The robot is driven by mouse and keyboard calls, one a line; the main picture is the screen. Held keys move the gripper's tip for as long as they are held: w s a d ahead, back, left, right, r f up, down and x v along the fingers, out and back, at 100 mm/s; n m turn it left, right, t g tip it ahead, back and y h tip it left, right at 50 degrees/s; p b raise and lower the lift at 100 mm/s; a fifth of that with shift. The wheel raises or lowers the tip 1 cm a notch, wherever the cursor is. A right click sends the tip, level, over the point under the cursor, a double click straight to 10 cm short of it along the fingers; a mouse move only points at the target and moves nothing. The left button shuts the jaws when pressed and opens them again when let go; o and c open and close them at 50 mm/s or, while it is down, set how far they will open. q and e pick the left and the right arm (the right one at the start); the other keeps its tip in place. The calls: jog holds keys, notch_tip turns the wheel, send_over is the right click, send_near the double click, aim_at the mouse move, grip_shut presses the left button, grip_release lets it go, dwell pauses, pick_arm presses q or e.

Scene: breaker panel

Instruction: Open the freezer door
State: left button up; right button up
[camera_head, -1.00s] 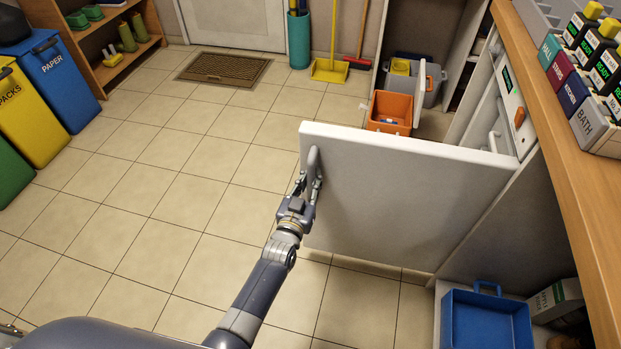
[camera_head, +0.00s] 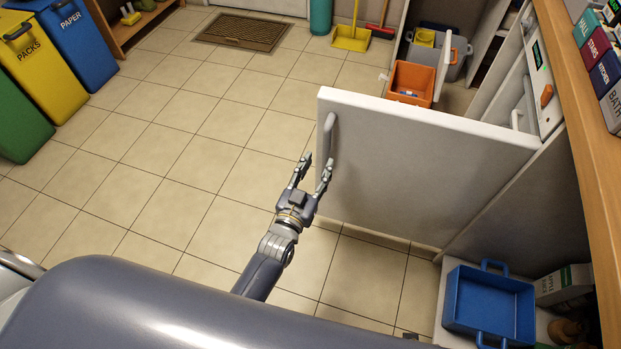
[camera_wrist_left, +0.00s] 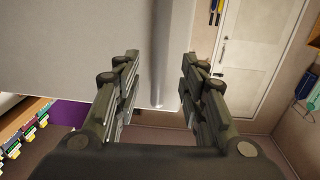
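The white freezer door (camera_head: 420,165) stands swung wide open, out over the floor from the white cabinet on the right. Its bar handle (camera_head: 331,138) is near the door's free left edge. My left gripper (camera_head: 315,166) is open just short of the handle's lower end, with its fingers apart. In the left wrist view the handle (camera_wrist_left: 172,55) shows ahead, in line with the gap between the open fingers (camera_wrist_left: 160,85), and nothing is gripped. The freezer's inside is hidden behind the door. My right gripper is not in view.
A wooden counter (camera_head: 575,120) runs along the right. A blue tray (camera_head: 489,303) sits low at the bottom right. An orange bin (camera_head: 411,82) stands beyond the door. Recycling bins (camera_head: 45,65) are at the left; the tiled floor between is clear.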

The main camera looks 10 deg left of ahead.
pick_arm(q)
jog(key=shift+s+a, duration=0.15)
jog(key=shift+s, duration=0.9)
jog(key=shift+s+a, duration=0.15)
jog(key=shift+s, duration=0.9)
